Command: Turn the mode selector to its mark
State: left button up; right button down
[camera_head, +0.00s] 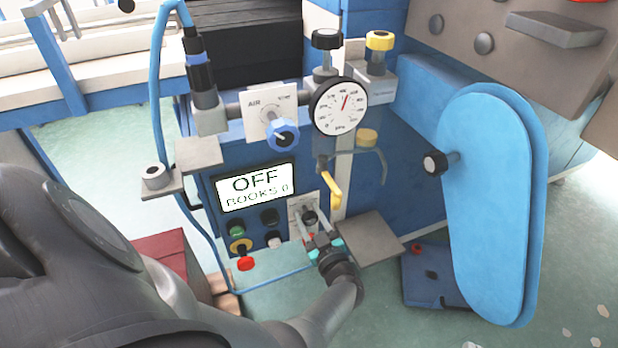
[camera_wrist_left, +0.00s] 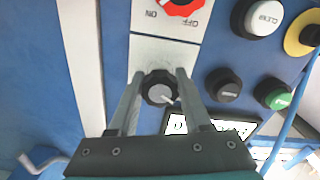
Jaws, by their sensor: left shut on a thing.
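The mode selector appears to be the black knob (camera_head: 310,217) on a pale plate low on the blue panel. In the left wrist view, this black knob (camera_wrist_left: 158,90) has a white pointer line slanting toward the lower right of the picture. My left gripper (camera_head: 310,232) reaches it from below and is shut on it. In the left wrist view, one finger of the gripper (camera_wrist_left: 158,92) lies on each side of the knob. No mark around the knob is readable. My right gripper is not in view.
The display (camera_head: 256,187) reads OFF, BOOKS 0. Green (camera_head: 237,230), black, white and yellow-ringed buttons sit beside the selector. A red ON/OFF switch (camera_wrist_left: 182,6) is close to it. A grey shelf (camera_head: 368,238) juts out at right, and a yellow-tipped lever (camera_head: 331,188) hangs above.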

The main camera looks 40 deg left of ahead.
pick_arm(q)
grip_shut()
